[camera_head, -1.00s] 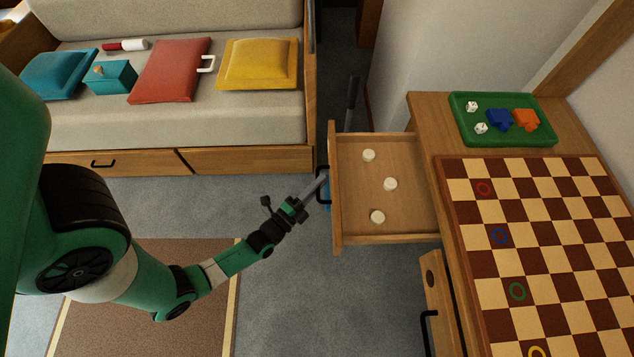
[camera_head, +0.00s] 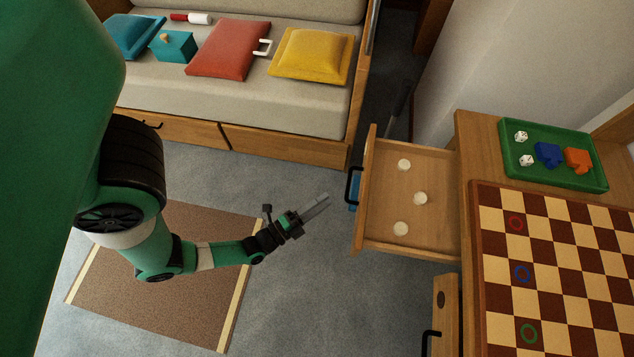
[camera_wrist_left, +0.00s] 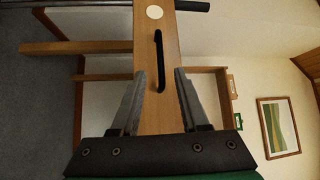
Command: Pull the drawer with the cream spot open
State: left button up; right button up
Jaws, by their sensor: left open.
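The upper drawer (camera_head: 436,178) of the wooden desk stands pulled out, with 3 round cream pieces (camera_head: 420,198) inside. Its black handle (camera_head: 352,186) is on its left-facing front. In the left wrist view a wooden front carries a cream spot (camera_wrist_left: 155,12) and a black bar handle (camera_wrist_left: 158,55). My left gripper (camera_head: 319,203) is open and empty, left of the handle and apart from it. In the left wrist view its fingers (camera_wrist_left: 160,76) are spread, with the handle ahead between them. My right gripper is not in view.
A lower drawer front with a dark spot (camera_head: 441,299) sticks out below. The chessboard (camera_head: 560,265) and green tray (camera_head: 511,156) lie on the desk top. A sofa bench (camera_head: 250,105) with cushions stands at the back. Grey floor (camera_head: 300,270) is free around the gripper.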

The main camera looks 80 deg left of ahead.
pick_arm(q)
jog(key=shift+v, duration=1)
jog(key=shift+a, duration=0.1)
